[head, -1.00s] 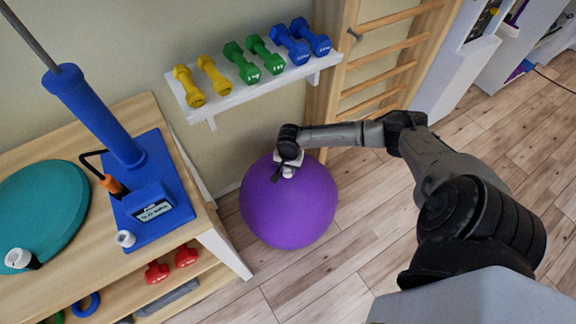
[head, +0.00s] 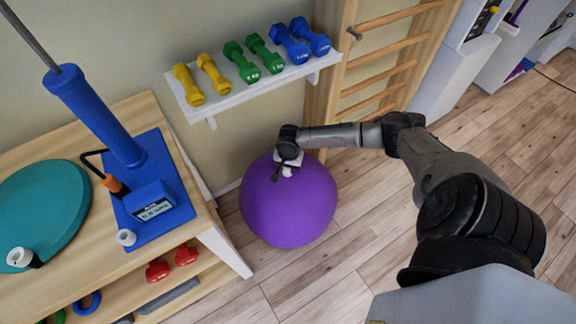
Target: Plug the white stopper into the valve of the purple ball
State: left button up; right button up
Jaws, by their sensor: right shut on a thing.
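The purple ball (head: 289,212) rests on the floor beside the wooden table, below the wall shelf. My right gripper (head: 287,170) is at the top of the ball, pointing down and shut. A small white piece, apparently the white stopper (head: 287,172), shows between its fingers, right at the ball's upper surface. The valve is hidden under the gripper. I cannot tell whether the stopper is in the valve or only above it. My left gripper is out of view.
A wooden table (head: 225,253) at left carries a blue pump (head: 100,115) and a teal disc (head: 45,205). A wall shelf (head: 212,107) with several dumbbells is behind the ball, near wooden wall bars (head: 383,60). The floor (head: 350,265) right of the ball is clear.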

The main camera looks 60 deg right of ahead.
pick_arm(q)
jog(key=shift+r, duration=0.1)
pick_arm(e)
jog(key=shift+s+f, duration=0.1)
jog(key=shift+f, duration=0.2)
